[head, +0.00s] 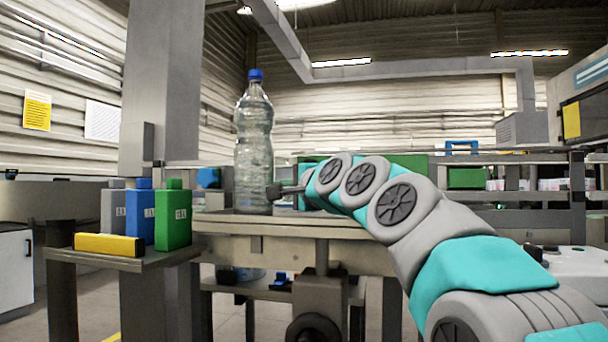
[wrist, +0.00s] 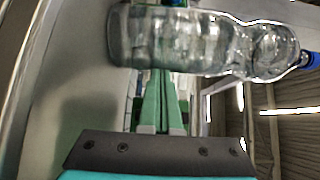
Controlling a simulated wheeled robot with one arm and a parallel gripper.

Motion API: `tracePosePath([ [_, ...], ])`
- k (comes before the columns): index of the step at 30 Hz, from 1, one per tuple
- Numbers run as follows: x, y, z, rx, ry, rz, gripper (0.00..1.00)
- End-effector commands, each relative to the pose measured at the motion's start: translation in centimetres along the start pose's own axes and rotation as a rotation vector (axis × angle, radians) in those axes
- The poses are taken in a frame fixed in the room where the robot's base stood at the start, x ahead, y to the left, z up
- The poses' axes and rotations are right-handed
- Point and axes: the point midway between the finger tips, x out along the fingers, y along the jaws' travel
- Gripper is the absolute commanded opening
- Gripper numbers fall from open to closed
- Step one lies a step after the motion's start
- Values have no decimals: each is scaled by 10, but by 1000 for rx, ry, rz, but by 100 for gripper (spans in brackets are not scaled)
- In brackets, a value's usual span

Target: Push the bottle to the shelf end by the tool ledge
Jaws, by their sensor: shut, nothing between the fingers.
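A clear plastic bottle (head: 254,145) with a blue cap stands upright near the left end of the wooden-edged shelf (head: 320,229). My gripper (head: 274,192) is shut and empty, low at the bottle's right side. It appears to touch the bottle or be very close; the head view does not settle which. In the wrist view the bottle (wrist: 190,40) lies across the top of the picture, just beyond the shut fingers (wrist: 160,78). The tool ledge (head: 140,260) is just left of the shelf, slightly lower.
On the ledge stand a green container (head: 173,218), a blue container (head: 140,214) and a grey one (head: 113,212), with a yellow box (head: 108,245) in front. A thick grey post (head: 160,80) rises behind the ledge. My arm covers the shelf's right part.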

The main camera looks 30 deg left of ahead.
Motion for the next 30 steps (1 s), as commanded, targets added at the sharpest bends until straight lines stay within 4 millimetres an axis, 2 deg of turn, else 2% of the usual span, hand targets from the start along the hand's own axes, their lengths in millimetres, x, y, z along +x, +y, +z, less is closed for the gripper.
tracePosePath([
  [5, 5, 1, 5, 1, -1, 2, 0],
  [17, 2, 2, 2, 1, 1, 0, 0],
  [20, -4, 2, -5, 1, 2, -1, 0],
  [25, -26, 4, -30, 3, 7, -3, 0],
  [30, -51, 1, -25, 1, 4, -2, 0],
])
